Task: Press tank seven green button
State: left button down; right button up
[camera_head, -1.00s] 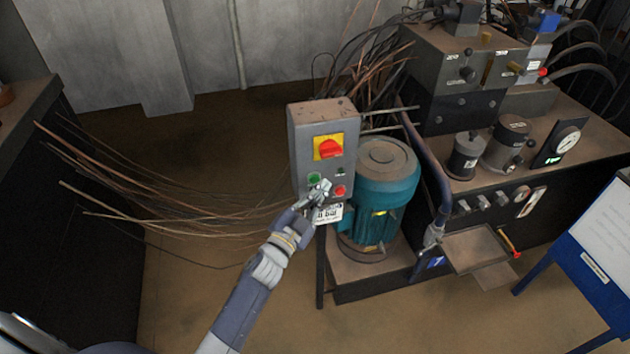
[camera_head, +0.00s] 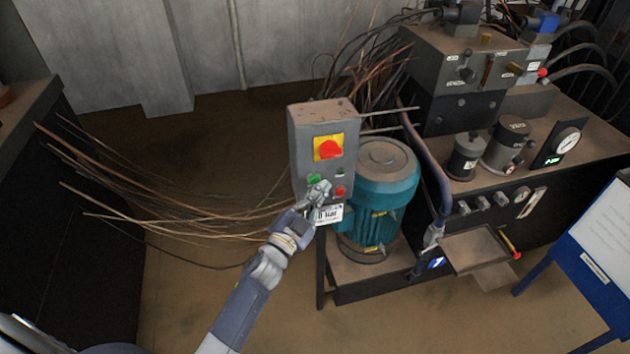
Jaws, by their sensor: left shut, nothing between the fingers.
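A grey control box (camera_head: 306,165) stands in the middle of the view. It has a red rotary switch on a yellow plate (camera_head: 328,148). Below that is a green button (camera_head: 314,179) on the left and a red button (camera_head: 340,191) on the lower right. A white label (camera_head: 329,214) hangs at the box's lower edge. My left gripper (camera_head: 321,189) is shut and empty, in front of the box's lower face just below and right of the green button. I cannot tell whether it touches the box. My right gripper is not in view.
A teal motor (camera_head: 387,190) stands right of the box on a dark bench with hydraulic blocks (camera_head: 450,65) and gauges. Bent bare rods (camera_head: 180,212) reach across from the left. A blue stand (camera_head: 590,260) is at the right edge.

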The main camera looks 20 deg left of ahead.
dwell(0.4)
pick_arm(q)
jog(key=shift+w+a, duration=0.25)
jog(key=shift+w, duration=0.1)
jog(key=shift+w+a, duration=0.3)
jog(key=shift+w, duration=0.1)
dwell(0.8)
jog(key=shift+s+d, duration=0.5)
jog(key=shift+s, duration=0.25)
jog(key=shift+s+d+p, duration=0.3)
jog(key=shift+s+d, duration=0.4)
jog(key=shift+s, duration=0.35)
jog(key=shift+s+d+p, duration=0.3)
jog(key=shift+s+d, duration=0.4)
jog(key=shift+s, duration=0.3)
